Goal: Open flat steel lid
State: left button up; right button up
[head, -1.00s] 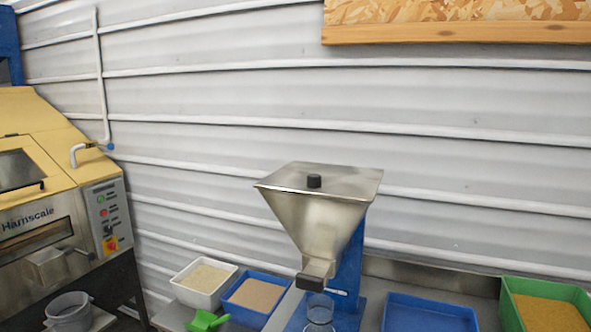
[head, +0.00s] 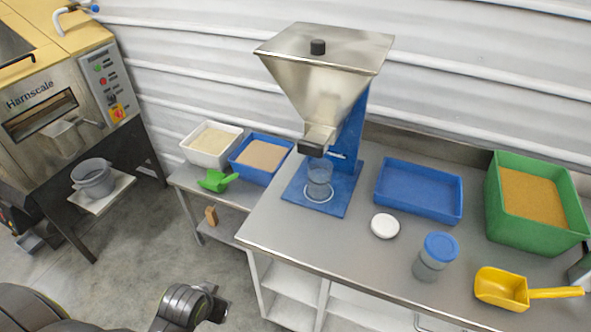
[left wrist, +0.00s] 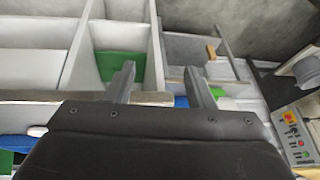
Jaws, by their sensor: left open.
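The flat steel lid (head: 330,44) with a black knob (head: 318,47) lies closed on top of the steel hopper (head: 315,92). The hopper stands on a blue stand (head: 352,130) on the steel bench, with a clear jar (head: 319,180) under its outlet. My left gripper (head: 212,308) is low at the bottom of the head view, in front of the bench and far below the lid. In the left wrist view its two fingers (left wrist: 160,80) are apart with nothing between them. My right gripper is not in view.
On the bench (head: 290,228) are an empty blue tray (head: 418,190), a green bin (head: 540,235), a white lid (head: 384,226), a blue-capped jar (head: 436,256) and a yellow scoop (head: 505,288). A lower table at left holds white (head: 210,145) and blue (head: 236,163) bins and a green scoop (head: 216,181).

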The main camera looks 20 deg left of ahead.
pick_arm(q)
jog(key=w+d+r+t, duration=0.25)
jog(key=w+r, duration=0.35)
jog(key=r, duration=0.3)
jog(key=w+d+r+t+h, duration=0.1)
jog(key=w+r+t, duration=0.3)
jog(key=r, duration=0.5)
jog(key=w+d+r+t, duration=0.1)
jog(key=w+d+r, duration=0.1)
jog(key=w+r, duration=0.6)
jog(key=m+t+h, duration=0.1)
jog(key=t, duration=0.5)
send_near(315, 46)
jog(key=w+p, duration=0.6)
jog(key=w, duration=0.4)
jog(key=shift+d+r, duration=0.1)
jog(key=shift+w, duration=0.8)
jog(key=shift+c, duration=0.3)
grip_shut()
